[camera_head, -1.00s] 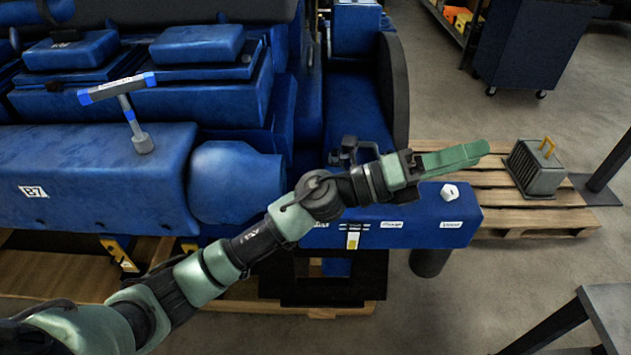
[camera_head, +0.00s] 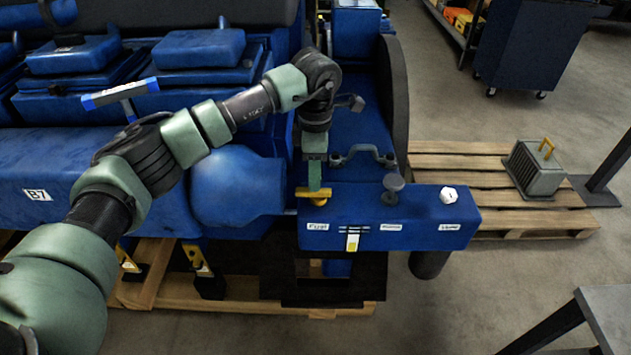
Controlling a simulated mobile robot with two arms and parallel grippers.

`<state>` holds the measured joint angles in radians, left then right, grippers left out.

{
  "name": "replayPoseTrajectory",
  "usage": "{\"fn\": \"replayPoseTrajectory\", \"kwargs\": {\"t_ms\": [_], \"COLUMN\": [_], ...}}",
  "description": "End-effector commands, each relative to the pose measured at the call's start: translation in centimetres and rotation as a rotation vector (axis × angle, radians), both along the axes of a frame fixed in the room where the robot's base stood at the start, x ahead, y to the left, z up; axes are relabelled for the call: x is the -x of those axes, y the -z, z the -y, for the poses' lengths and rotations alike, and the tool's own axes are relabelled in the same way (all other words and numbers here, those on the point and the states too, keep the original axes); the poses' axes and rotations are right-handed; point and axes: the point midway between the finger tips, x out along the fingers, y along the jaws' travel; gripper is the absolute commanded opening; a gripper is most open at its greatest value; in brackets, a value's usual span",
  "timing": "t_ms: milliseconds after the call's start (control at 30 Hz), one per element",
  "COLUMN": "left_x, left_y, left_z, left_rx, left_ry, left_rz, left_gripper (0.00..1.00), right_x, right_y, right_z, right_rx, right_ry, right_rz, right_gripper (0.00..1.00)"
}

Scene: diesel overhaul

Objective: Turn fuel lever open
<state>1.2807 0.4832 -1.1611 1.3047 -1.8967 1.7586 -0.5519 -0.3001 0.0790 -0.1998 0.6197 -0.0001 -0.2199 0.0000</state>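The fuel lever (camera_head: 322,199) is a yellow handle on top of the blue control box (camera_head: 430,215), at its left end, above a label reading "Fuel". It lies crosswise, roughly along the box's length. My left gripper (camera_head: 314,187) points down with its green fingers at the lever, and their tips overlap it in the head view. I cannot tell if they touch it, nor whether they are open or shut, as they show as one narrow strip. My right gripper is not in view.
A dark round knob (camera_head: 393,183) and a white hex knob (camera_head: 448,195) stand on the same box. A dark curved handle (camera_head: 362,152) sits behind. The blue engine (camera_head: 235,180) fills the left. A pallet (camera_head: 470,165) with a grey caged block (camera_head: 536,170) is at right.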

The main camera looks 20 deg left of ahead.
Motion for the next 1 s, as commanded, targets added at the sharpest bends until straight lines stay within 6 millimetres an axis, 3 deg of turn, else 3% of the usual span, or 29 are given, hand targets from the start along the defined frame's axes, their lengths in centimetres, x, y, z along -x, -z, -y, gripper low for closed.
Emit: {"fn": "replayPoseTrajectory", "kwargs": {"t_ms": [300,600,633,767,1000], "left_x": [0.1,0.0,0.0,0.0,0.0], "left_y": [3.9,4.4,4.4,4.4,4.3], "left_z": [0.1,0.1,0.1,0.1,0.1], "left_rx": [0.002,0.003,0.003,0.003,0.004], "left_ry": [0.001,0.001,0.001,0.001,-0.004], "left_rz": [-0.001,0.001,0.001,0.001,0.001], "left_gripper": [0.4,0.4,0.37,0.01,0.0], "right_x": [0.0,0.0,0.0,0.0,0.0], "right_y": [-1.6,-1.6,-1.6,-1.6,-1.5], "right_z": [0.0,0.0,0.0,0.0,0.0], "right_rx": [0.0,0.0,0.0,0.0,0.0], "right_ry": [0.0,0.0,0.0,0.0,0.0], "right_rz": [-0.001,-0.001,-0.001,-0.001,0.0], "right_gripper": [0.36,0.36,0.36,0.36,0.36]}}
